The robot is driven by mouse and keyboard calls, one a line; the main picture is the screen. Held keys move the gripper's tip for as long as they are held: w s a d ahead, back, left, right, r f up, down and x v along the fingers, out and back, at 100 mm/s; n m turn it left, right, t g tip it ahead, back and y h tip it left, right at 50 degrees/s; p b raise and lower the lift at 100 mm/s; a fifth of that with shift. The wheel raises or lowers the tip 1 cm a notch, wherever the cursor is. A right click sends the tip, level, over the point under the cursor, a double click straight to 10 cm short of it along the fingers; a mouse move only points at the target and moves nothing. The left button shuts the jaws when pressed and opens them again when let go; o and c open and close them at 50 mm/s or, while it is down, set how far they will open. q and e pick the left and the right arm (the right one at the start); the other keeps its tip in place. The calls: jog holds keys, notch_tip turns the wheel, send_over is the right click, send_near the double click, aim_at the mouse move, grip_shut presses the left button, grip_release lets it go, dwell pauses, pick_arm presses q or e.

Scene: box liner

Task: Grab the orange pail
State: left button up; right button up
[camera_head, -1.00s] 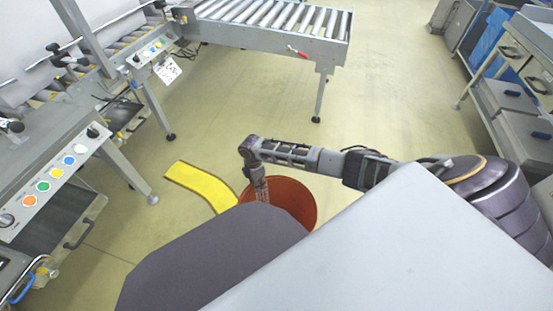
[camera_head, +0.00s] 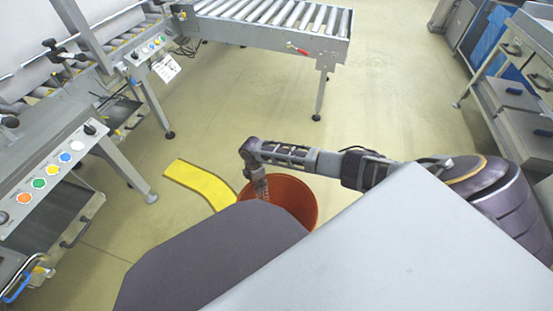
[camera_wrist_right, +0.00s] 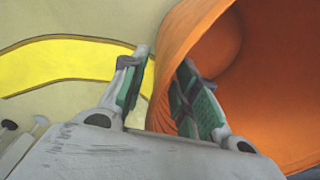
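The orange pail (camera_head: 297,201) stands on the floor, partly hidden behind my own dark and light body panels. My right gripper (camera_head: 262,190) reaches down at the pail's left side in the head view. In the right wrist view, my right gripper (camera_wrist_right: 163,65) straddles the pail's wall. One finger is outside the pail (camera_wrist_right: 270,95) and the other is inside it. The fingers are apart, with a gap between the outer finger and the wall. My left gripper is not in view.
A yellow floor strip (camera_head: 200,184) lies left of the pail. A roller conveyor (camera_head: 270,32) stands at the back. A machine with coloured buttons (camera_head: 52,170) is at the left. Grey workbenches (camera_head: 510,100) are at the right. The floor behind the pail is clear.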

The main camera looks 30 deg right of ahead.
jog(key=shift+f, duration=0.25)
dwell(0.6)
grip_shut()
dwell(0.6)
